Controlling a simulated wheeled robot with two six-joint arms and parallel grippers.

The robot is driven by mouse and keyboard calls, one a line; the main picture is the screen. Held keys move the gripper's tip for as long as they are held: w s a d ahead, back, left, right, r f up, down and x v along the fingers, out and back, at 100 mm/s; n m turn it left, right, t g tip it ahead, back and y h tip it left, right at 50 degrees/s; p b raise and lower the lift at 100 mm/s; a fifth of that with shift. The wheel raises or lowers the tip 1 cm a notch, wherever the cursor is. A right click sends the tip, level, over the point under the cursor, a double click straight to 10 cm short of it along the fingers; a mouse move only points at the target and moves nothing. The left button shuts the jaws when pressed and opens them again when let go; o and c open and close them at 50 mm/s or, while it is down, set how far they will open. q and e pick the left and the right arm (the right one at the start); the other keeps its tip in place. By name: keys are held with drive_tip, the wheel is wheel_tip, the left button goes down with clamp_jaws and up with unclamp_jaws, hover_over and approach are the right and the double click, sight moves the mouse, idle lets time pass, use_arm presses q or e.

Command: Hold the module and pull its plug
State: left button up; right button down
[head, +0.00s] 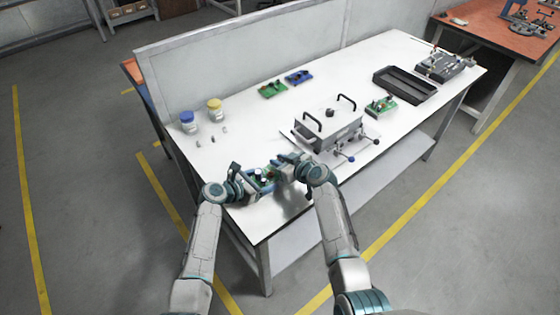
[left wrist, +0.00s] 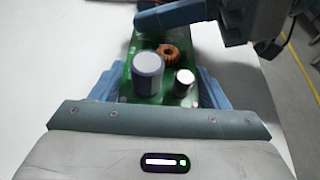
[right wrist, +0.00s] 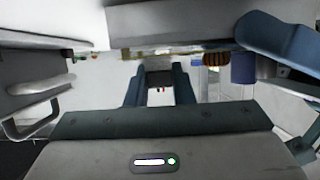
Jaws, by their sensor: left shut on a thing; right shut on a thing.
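The module is a green circuit board (head: 263,177) at the near left end of the white table. In the left wrist view the module (left wrist: 140,98) carries a large grey-topped capacitor, a smaller one and a copper coil. My left gripper (head: 254,182) is shut on the module, one blue finger along each long side. My right gripper (head: 287,166) is at the module's far end. In the right wrist view, its fingers (right wrist: 160,82) are shut on a small dark plug (right wrist: 158,75) with thin reddish wires. Whether the plug still sits in its socket is hidden.
A grey box with black handles (head: 328,128) stands right of my right gripper. A black tray (head: 404,83) lies farther right.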

sight(280, 160)
use_arm(q)
drive_tip(key=shift+a+f, duration=0.15)
use_arm(e)
drive_tip(key=shift+r, duration=0.3)
use_arm(q)
drive_tip(key=shift+s, duration=0.1)
use_arm(e)
drive_tip(key=shift+r, duration=0.85)
drive_tip(key=shift+s+r, duration=0.1)
drive_tip(key=shift+r, duration=1.9)
use_arm(q)
drive_tip(key=o, duration=1.4)
drive_tip(key=shift+o, duration=0.2)
